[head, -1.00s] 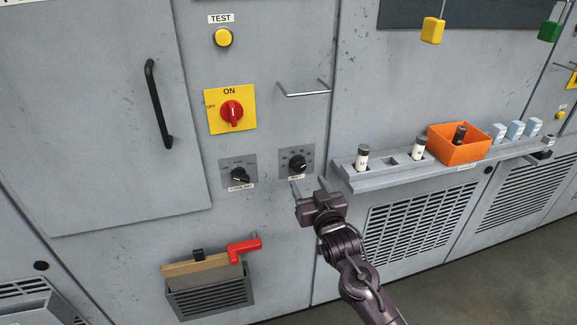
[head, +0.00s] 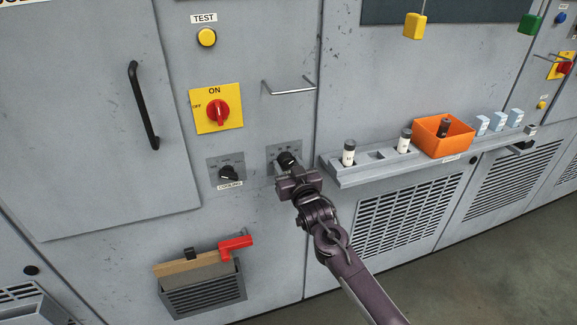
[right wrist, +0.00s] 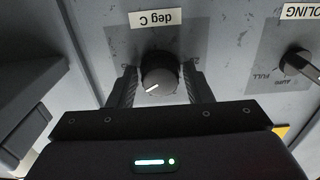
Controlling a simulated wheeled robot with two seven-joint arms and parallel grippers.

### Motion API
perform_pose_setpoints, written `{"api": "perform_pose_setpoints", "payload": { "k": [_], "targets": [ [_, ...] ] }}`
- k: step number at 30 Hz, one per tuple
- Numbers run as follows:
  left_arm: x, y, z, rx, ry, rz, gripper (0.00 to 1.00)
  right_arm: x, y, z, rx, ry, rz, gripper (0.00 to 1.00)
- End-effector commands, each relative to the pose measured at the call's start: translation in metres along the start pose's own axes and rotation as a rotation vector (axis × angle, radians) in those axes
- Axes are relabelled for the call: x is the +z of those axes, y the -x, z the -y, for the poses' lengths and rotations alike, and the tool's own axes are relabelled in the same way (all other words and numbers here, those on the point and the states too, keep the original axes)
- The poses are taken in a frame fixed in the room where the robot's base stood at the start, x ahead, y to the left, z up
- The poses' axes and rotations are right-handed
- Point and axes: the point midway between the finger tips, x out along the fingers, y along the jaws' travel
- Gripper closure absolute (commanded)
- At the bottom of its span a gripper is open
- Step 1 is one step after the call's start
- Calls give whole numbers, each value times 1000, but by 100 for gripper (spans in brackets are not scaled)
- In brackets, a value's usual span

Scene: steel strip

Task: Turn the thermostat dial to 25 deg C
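The thermostat dial (head: 287,158) is a black round knob on a grey plate, right of the COOLING knob (head: 229,173). In the right wrist view, which is upside down, the dial (right wrist: 158,72) sits under a "deg C" label (right wrist: 169,20). Its white mark points to the lower left of that picture. My right gripper (head: 289,170) is at the dial, with one finger on each side of the knob. The fingers are open, with a small gap visible on both sides. My left gripper is not in view.
A metal bar handle (head: 288,90) sticks out above the dial. A shelf (head: 350,182) with bottles and an orange bin (head: 430,143) is to the right. A red ON/OFF switch (head: 217,111) is up to the left, and a red handle (head: 235,244) is below left.

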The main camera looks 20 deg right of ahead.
Motion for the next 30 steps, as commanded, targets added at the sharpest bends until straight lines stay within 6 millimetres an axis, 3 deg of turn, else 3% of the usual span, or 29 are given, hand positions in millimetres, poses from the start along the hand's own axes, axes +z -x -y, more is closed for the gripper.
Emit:
{"api": "perform_pose_setpoints", "payload": {
  "k": [1,7,19,30],
  "targets": [
    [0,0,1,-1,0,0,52,0,0,0,0,0,0,61],
    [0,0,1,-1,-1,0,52,0,0,0,0,0,0,87],
    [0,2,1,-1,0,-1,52,0,0,0,-1,84,1,87],
    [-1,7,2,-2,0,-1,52,-1,0,-1,0,387,1,87]
  ]
}}
